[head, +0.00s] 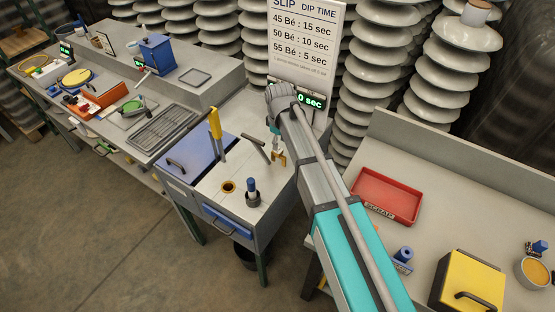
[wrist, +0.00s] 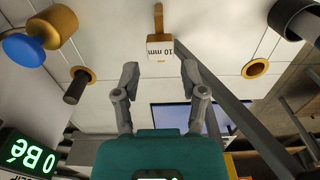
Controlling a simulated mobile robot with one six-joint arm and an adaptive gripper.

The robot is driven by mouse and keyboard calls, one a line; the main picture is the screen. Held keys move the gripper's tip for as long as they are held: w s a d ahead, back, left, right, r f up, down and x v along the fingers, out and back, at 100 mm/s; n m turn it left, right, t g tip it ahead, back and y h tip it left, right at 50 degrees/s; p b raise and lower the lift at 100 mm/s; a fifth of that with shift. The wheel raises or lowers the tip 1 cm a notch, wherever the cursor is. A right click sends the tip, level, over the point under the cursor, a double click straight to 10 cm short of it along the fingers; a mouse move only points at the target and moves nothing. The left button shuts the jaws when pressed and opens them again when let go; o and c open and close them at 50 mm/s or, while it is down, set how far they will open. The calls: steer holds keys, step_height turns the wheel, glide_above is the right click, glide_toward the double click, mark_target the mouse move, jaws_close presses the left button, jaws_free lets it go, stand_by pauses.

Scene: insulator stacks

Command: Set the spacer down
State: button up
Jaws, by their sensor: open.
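The spacer, a small block marked "10 mm" with a brass-coloured stem, shows in the wrist view (wrist: 159,48). It lies just beyond my fingertips, centred between them, with a gap on each side. It appears to rest on the pale worktop (wrist: 110,25), though exact contact is hard to tell. My gripper (wrist: 159,72) is open and empty, its two grey fingers spread apart. In the head view, my gripper (head: 275,141) hangs over the middle bench, and a small golden piece (head: 279,158), likely the spacer, shows just below it.
A yellow-handled tool (head: 215,124) stands by the blue lid (head: 197,152). A red scrap tray (head: 386,195) is on the right bench. A sign reads "0 sec" (head: 310,100).

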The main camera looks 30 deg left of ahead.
mark_target(279, 150)
steer(key=shift+f+b, duration=0.8)
steer(key=shift+f, duration=0.35)
steer(key=shift+a+f+b, duration=0.1)
steer(key=shift+f+b, duration=2.5)
steer(key=shift+c, duration=0.2)
jaws_close()
